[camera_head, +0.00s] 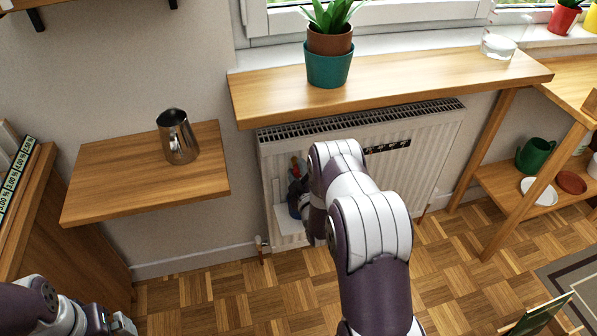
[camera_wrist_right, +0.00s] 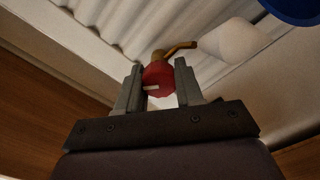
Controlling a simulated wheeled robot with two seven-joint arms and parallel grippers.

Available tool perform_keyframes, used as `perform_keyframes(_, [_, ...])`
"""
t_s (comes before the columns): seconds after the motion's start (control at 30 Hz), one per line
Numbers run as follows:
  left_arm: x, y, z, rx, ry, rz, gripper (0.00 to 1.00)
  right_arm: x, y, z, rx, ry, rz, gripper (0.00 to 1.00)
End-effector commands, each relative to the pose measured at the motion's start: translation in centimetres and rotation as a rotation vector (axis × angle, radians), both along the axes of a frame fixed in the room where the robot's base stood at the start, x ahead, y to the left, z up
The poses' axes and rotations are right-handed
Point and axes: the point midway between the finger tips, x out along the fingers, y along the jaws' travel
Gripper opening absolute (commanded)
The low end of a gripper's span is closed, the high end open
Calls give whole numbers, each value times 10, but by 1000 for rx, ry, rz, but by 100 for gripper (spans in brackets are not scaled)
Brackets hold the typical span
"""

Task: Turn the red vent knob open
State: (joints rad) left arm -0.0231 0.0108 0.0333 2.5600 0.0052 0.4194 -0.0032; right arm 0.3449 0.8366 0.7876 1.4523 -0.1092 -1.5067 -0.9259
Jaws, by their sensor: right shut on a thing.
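The red vent knob (camera_wrist_right: 157,78) sits between the two fingers of my right gripper (camera_wrist_right: 159,70) in the right wrist view, with a pale mark on its face. A brass stem (camera_wrist_right: 181,47) runs from behind it. In the head view a bit of red, likely the knob (camera_head: 295,166), shows at the left end of the white radiator (camera_head: 432,150). My right gripper (camera_head: 297,186) is there, shut on the knob and partly hidden by my arm. My left gripper (camera_head: 122,325) is at the bottom left edge; its fingers do not show clearly.
A wooden sill board (camera_head: 420,80) with a potted plant (camera_head: 328,62) overhangs the radiator. A wooden wall shelf (camera_head: 105,185) with a metal pitcher (camera_head: 177,137) is to the left. A white cylinder (camera_wrist_right: 236,41) is beside the stem. The parquet floor (camera_head: 210,305) in front is mostly clear.

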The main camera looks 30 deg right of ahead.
Motion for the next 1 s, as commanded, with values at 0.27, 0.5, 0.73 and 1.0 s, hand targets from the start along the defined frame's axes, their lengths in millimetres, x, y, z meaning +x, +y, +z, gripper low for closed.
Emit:
perform_keyframes(0.27, [0,0,-3,0,0,0,100,0,1,-2,-246,61,0,6])
perform_keyframes(0.5, [0,0,-5,0,0,0,100,0,1,-3,-427,106,1,6])
perform_keyframes(0.73, [0,0,-6,0,0,0,100,0,1,-3,-546,134,1,6])
perform_keyframes(1.0, [0,0,-6,0,0,0,100,-1,1,-3,-611,151,1,6])
